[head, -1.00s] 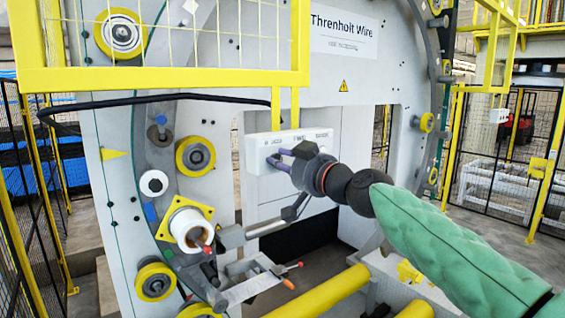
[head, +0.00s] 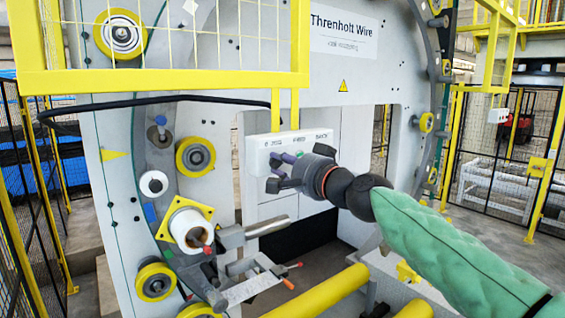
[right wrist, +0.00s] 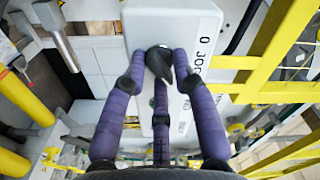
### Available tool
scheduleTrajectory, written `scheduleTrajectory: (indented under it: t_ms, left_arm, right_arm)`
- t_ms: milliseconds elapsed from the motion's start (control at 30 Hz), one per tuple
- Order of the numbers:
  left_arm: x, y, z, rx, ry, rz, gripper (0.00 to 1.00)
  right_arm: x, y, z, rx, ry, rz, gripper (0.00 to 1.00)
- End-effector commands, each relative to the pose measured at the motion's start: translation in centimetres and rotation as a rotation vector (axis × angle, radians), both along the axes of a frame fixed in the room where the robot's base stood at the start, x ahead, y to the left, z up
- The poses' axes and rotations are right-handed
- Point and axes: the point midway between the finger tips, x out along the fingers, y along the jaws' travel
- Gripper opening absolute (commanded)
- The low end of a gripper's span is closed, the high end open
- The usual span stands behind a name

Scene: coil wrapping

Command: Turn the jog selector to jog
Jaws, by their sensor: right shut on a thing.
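The white control box (head: 290,143) hangs below the yellow mesh guard, with a row of small labels along its top. In the right wrist view, the box (right wrist: 150,25) carries a black selector knob (right wrist: 160,58) beside the lettering "0 JOG". My right gripper (head: 276,170) reaches the box's front from the right. Its purple fingers with dark tips are around the knob in the wrist view (right wrist: 160,82), shut on it. The fingers hide part of the knob there. In the head view the gripper covers the knob. My left gripper is not in view.
The yellow mesh guard (head: 165,79) hangs just above the box. Rollers, including a yellow one (head: 195,157), and a metal arm (head: 255,231) are left of and below the gripper. A yellow bar (head: 325,290) crosses the lower front.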

Motion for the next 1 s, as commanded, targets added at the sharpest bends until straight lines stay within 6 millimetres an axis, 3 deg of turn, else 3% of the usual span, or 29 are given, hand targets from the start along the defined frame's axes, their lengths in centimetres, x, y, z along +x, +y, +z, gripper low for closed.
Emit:
scheduleTrajectory:
  t_ms: [500, 1000]
  left_arm:
    - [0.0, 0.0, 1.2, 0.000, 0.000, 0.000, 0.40]
    - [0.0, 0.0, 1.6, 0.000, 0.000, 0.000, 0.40]
  right_arm:
    - [0.1, 0.1, -0.6, 0.345, 0.259, 0.000, 0.00]
    - [0.1, 0.3, -1.0, 0.469, 0.356, 0.001, 0.00]
